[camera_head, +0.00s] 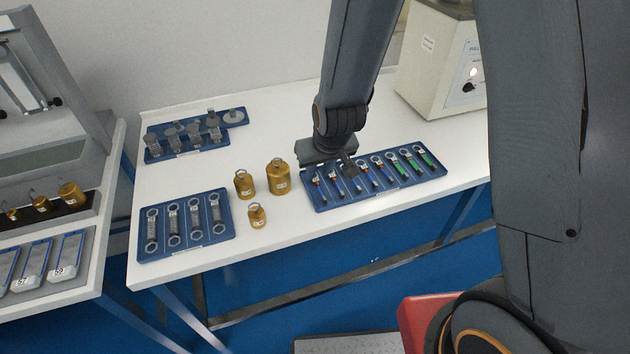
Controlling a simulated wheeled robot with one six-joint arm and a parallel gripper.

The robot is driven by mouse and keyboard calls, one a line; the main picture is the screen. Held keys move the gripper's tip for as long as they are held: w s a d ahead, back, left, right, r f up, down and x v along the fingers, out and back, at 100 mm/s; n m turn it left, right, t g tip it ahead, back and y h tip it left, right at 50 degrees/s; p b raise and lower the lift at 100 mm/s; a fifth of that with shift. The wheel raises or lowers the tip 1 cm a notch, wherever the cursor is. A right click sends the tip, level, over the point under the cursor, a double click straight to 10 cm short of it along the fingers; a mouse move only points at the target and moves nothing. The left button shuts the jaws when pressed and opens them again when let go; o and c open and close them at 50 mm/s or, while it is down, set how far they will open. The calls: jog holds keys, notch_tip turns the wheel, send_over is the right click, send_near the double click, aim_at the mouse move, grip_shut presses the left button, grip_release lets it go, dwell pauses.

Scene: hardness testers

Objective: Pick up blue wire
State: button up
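A blue tray (334,201) on the white table holds a row of several short wires with metal ring ends. Green wires (427,159) lie at its right end, and pieces with red parts lie toward its left. Blue wire bodies seem to lie in the middle of the row, but they are small and blend with the tray, so I cannot single one out surely. My gripper (349,168) points down over the left-middle of the tray, close above the wires. Its fingers are dark and small here, and they partly hide the wires beneath. I cannot tell whether they are open or touching anything.
Brass weights (279,177) stand left of the tray. Another blue tray (228,233) with metal ring-ended links lies farther left. A tray of grey parts (157,155) is at the back left. A beige machine (436,60) stands behind right. White table surface is clear between them.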

aim_at(316, 181)
jog(key=shift+d+p+x, duration=0.1)
jog(key=shift+p+x, duration=0.2)
jog(key=shift+x, duration=0.85)
jog(key=shift+d+p+x, duration=0.15)
jog(key=shift+p+x, duration=0.1)
jog(key=shift+x, duration=0.85)
jog(key=shift+s+f, duration=0.1)
jog(key=shift+c, duration=0.3)
grip_shut()
